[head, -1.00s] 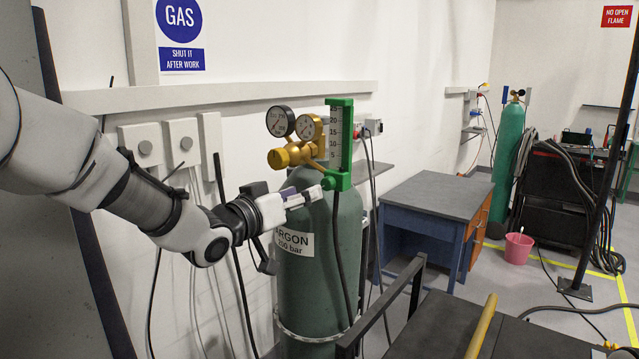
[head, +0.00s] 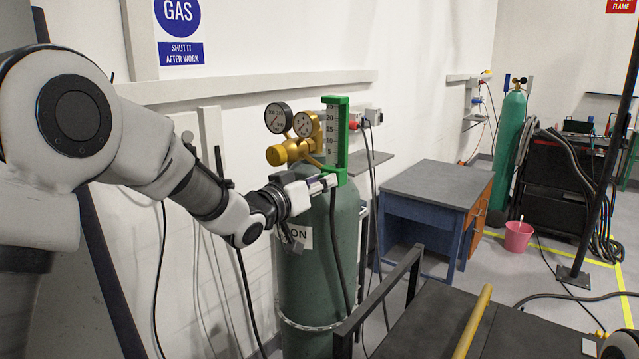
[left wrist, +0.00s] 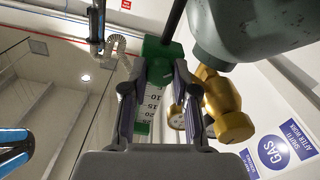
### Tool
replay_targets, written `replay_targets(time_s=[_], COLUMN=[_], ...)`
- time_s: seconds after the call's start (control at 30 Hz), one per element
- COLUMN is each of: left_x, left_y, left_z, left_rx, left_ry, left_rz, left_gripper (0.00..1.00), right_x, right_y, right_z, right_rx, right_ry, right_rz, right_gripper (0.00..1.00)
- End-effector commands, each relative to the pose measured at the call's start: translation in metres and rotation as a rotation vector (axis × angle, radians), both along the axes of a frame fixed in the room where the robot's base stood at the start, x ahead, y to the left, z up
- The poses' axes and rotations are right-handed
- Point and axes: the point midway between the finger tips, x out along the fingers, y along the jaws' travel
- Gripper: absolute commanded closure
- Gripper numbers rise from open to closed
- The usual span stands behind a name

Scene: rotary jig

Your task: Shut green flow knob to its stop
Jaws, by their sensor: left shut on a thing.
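The green flowmeter frame (head: 342,140) with its white scale stands upright beside the brass regulator (head: 290,152) on top of the green argon cylinder (head: 318,260). My left gripper (head: 326,182) reaches in from the left to the frame's lower end. In the left wrist view, the frame's lower block (left wrist: 160,47) lies at the tips of my left gripper (left wrist: 166,70). The fingers are shut on the green flow knob (left wrist: 160,70), which they mostly hide. I cannot tell how far the knob is turned. My right gripper is not in view.
Two round gauges (head: 290,120) sit on the regulator close above my left gripper. A hose (head: 335,240) hangs down the cylinder's front. A dark cart (head: 440,325) with a yellow handle stands in front, and a blue desk (head: 425,195) behind right. The wall is close behind the cylinder.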

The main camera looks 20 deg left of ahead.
Motion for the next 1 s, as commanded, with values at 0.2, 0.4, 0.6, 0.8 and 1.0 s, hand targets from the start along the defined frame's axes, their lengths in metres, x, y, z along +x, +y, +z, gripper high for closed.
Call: replay_targets(time_s=[0.2, 0.4, 0.6, 0.8, 1.0], left_x=[0.0, 0.0, 0.0, 0.0, 0.0], left_y=[0.0, 0.001, 0.001, 0.001, 0.001], left_z=[-0.001, -0.002, -0.003, -0.003, -0.002], left_rx=[0.043, 0.146, 0.302, 0.481, 0.66], left_ry=[-0.019, -0.057, -0.117, -0.181, -0.247], left_rz=[0.001, 0.001, 0.001, 0.002, 0.002], left_gripper=[1.0, 1.0, 1.0, 1.0, 1.0], right_x=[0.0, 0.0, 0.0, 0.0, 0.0], right_y=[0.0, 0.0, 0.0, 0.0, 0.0], right_z=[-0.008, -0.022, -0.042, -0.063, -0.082], right_rx=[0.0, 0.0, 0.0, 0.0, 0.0], right_ry=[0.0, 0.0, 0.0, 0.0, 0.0], right_rz=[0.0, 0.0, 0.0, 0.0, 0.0], right_gripper=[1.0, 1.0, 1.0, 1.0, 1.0])
